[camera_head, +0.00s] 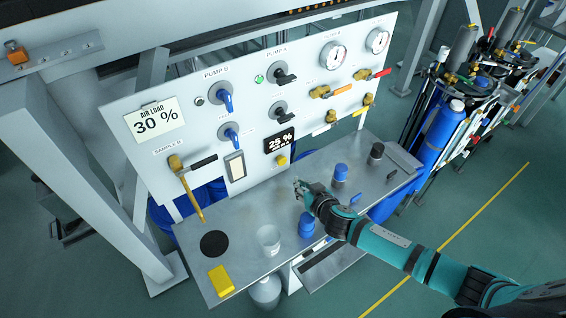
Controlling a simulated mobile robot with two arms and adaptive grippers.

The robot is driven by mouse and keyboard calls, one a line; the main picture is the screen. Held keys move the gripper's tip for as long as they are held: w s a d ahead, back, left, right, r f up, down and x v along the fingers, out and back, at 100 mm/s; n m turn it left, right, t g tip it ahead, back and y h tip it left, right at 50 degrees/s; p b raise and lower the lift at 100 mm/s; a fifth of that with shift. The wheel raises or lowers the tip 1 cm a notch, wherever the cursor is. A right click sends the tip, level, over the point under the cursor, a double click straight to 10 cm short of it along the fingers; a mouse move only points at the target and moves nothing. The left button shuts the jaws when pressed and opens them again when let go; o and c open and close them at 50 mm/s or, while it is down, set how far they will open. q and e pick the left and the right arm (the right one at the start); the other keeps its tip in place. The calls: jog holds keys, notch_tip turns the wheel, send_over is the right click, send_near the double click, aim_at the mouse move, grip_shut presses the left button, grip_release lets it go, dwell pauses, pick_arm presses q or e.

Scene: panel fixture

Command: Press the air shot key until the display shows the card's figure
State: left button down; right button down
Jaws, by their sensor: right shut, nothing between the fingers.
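A white card (155,118) on the upper left of the panel reads "AIR LOAD 30 %". The small black display (279,141) low on the panel reads "25 %", with a smaller line under it that I cannot read. A yellow key (282,160) sits just below the display; I cannot read a label on it. My right gripper (298,184) is shut and empty. In the picture it is just below and right of the yellow key, over the metal shelf, apart from the key. My left gripper is not in view.
The metal shelf (255,210) holds a clear cup (268,240), blue-capped jars (307,225) (340,172), a dark-capped jar (376,152) and a yellow block (220,281). Blue and black knobs, valves and gauges (333,55) cover the panel (130,95). Gas cylinders (440,138) stand at right.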

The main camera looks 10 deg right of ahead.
aim_at(281, 160)
jog(key=w, duration=0.1)
jog(key=w+a, duration=0.1)
jog(key=w, duration=0.1)
jog(key=shift+w+a+b, duration=0.15)
jog(key=shift+w+b, duration=0.1)
jog(key=shift+b, duration=0.05)
jog(key=shift+w+a, duration=0.3)
jog(key=shift+w, duration=0.5)
dwell(0.6)
jog(key=shift+w+a, duration=0.15)
jog(key=shift+w, duration=0.25)
jog(key=shift+w+a+b, duration=0.15)
jog(key=shift+w+b, duration=0.25)
jog(key=shift+w, duration=0.15)
dwell(0.9)
jog(key=shift+s+r, duration=0.1)
jog(key=shift+s+d+p, duration=0.35)
jog(key=shift+s, duration=0.5)
